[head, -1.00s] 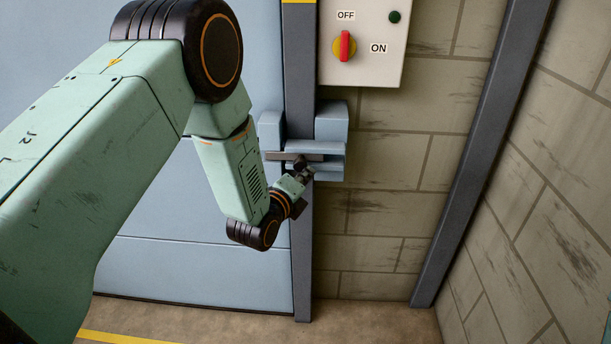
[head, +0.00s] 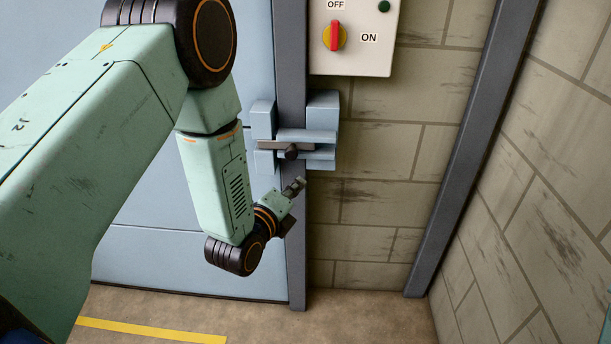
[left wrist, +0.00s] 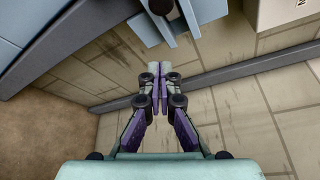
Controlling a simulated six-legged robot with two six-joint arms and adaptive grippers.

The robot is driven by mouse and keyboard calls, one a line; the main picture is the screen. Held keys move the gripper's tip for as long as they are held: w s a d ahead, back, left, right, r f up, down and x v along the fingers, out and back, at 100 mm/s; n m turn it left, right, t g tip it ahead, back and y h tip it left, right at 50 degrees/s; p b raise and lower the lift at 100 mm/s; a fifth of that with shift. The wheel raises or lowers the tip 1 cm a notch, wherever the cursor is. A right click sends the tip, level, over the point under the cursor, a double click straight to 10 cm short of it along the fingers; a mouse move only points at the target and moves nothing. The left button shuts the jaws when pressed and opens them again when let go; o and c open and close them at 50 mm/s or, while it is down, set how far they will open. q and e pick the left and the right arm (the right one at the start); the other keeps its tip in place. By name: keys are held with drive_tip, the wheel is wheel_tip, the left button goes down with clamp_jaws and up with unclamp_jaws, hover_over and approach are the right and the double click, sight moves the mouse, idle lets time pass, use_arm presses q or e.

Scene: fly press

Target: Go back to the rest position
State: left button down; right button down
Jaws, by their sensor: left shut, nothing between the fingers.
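My left gripper (head: 299,186) is shut and empty in the head view, just below the door latch and apart from it. In the left wrist view its two fingers (left wrist: 163,72) meet at the middle. The latch (head: 305,140) is a light blue block set across the door post, with a grey bar (head: 270,145) and a dark round knob (head: 291,152). Part of the latch also shows at the top of the left wrist view (left wrist: 145,28). My right gripper is in neither view.
A light blue door (head: 150,205) is on the left, beside a grey post (head: 296,255). A switch box (head: 352,60) with a red and yellow knob hangs above the latch. A stone wall (head: 375,205) and a slanting grey beam (head: 470,150) stand to the right. The floor (head: 370,320) below is clear.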

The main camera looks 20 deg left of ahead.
use_arm(q)
drive_tip(key=shift+s+a+r, duration=0.15)
drive_tip(key=shift+s, duration=0.75)
